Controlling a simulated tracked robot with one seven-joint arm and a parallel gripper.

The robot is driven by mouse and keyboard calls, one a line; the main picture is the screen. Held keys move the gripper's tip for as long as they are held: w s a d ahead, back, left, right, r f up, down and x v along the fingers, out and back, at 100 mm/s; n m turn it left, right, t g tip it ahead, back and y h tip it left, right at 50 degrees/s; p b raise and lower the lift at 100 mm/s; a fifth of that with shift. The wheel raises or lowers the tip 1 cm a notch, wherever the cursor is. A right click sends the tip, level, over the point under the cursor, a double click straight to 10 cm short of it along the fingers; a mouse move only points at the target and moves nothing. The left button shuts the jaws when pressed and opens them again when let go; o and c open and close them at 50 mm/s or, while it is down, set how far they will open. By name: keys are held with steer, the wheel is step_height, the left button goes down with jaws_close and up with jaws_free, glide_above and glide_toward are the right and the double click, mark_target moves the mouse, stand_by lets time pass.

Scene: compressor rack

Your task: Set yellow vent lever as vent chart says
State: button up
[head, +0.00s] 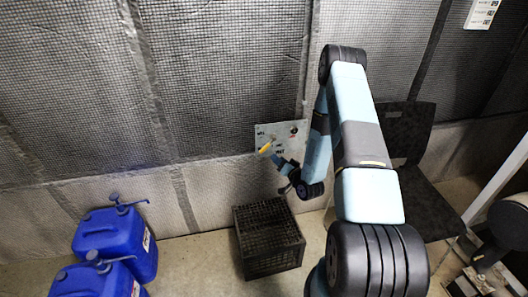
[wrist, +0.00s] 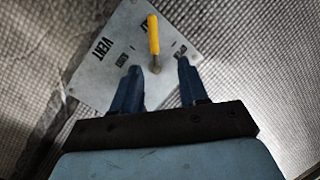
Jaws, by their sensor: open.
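The yellow vent lever (wrist: 154,35) sticks out from a pale grey panel (wrist: 97,75) marked VENT in the wrist view. The lever's pivot lies between and beyond my fingertips, and its handle points up in that tilted view. In the head view the yellow lever (head: 266,147) shows on the panel (head: 262,128) on the wall. My gripper (wrist: 158,75) is open, its two blue fingers apart with nothing between them. In the head view my gripper (head: 278,161) is close to the panel, just below the lever. Small panel markings are partly hidden and too blurred to read.
A black crate (head: 270,262) stands on the floor below the panel. Two blue jerrycans (head: 117,238) stand at the left. A dark chair (head: 425,175) is behind my arm at the right. A white sheet with small markings (head: 482,13) hangs at the upper right, unreadable.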

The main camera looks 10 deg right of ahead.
mark_target(267, 146)
steer(key=w+a+f, duration=0.1)
steer(key=w+a, duration=0.1)
steer(key=w, duration=0.3)
steer(key=w+a+f+m+t, duration=0.1)
steer(key=w+f, duration=0.1)
steer(key=w, duration=0.4)
steer(key=shift+w+a+f, duration=0.15)
steer(key=shift+w+a, duration=0.05)
steer(key=shift+a, duration=0.2)
steer(key=shift+c, duration=0.3)
jaws_close()
stand_by(0.6)
